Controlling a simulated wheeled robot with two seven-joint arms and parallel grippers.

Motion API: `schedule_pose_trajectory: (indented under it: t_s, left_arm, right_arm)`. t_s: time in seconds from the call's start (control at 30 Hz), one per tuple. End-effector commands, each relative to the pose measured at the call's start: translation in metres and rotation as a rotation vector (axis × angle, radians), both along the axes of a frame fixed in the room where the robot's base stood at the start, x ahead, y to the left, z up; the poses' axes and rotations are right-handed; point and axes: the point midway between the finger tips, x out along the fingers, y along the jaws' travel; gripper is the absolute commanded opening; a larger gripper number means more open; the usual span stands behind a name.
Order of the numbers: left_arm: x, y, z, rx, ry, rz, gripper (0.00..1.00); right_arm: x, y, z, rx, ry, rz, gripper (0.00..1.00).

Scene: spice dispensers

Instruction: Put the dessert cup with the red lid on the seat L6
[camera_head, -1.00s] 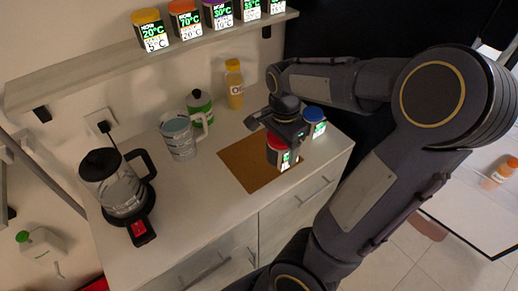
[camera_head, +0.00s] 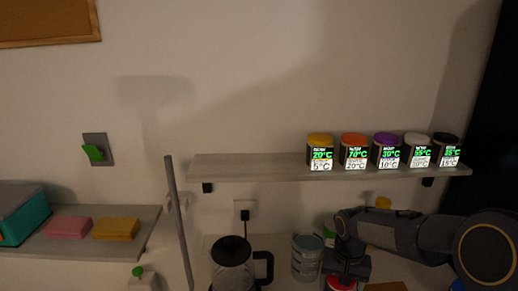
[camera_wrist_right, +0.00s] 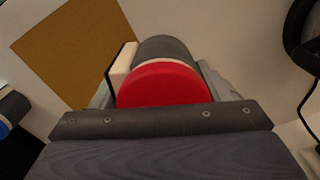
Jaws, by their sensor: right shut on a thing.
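The dessert cup with the red lid (camera_head: 341,284) is at the bottom edge of the head view, mostly cut off. My right gripper (camera_head: 347,268) is shut on it. In the right wrist view the red lid (camera_wrist_right: 163,85) and dark cup body (camera_wrist_right: 165,48) sit between the fingers of the right gripper (camera_wrist_right: 160,72). The wall shelf (camera_head: 250,167) carries a row of several cups with yellow, orange, purple, white and black lids. Its left part is bare. I see no readable seat label, so I cannot tell which place is L6. My left gripper is not in view.
A kettle (camera_head: 233,256) and a metal mug (camera_head: 306,258) stand left of my right gripper. The brown board (camera_head: 385,287) lies to its right. A blue lid (camera_wrist_right: 6,128) shows at the wrist view's left edge. A second shelf (camera_head: 140,225) holds sponges at left.

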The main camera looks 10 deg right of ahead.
Motion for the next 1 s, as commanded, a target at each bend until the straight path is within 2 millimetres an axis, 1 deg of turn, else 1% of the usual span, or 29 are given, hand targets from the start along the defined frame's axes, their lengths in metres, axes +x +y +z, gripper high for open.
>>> schedule_pose_trajectory:
  t_s: [0.03, 0.1, 0.2, 0.3, 0.4, 0.87, 0.93, 1.0]
  left_arm:
    - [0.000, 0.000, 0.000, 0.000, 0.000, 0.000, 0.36]
    - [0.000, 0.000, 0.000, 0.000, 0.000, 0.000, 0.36]
    - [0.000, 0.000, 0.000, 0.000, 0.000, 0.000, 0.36]
    - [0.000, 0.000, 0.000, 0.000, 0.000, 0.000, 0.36]
    - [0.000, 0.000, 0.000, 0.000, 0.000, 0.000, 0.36]
    - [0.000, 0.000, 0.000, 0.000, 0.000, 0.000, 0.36]
    - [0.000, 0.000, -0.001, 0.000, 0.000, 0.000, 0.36]
    - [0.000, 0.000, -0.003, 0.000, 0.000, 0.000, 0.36]
  right_arm:
    - [0.011, 0.019, -0.012, -0.001, 0.005, 0.107, 0.40]
    - [0.022, 0.040, -0.025, 0.000, 0.004, 0.232, 0.40]
    - [0.032, 0.061, -0.038, -0.001, 0.001, 0.358, 0.40]
    - [0.037, 0.074, -0.045, -0.002, -0.001, 0.426, 0.40]
    - [0.039, 0.079, -0.048, -0.003, -0.002, 0.453, 0.40]
    - [0.038, 0.078, -0.048, -0.002, -0.002, 0.450, 0.40]
    - [0.037, 0.081, -0.046, -0.001, -0.003, 0.451, 0.40]
    - [0.035, 0.088, -0.042, 0.001, -0.005, 0.454, 0.40]
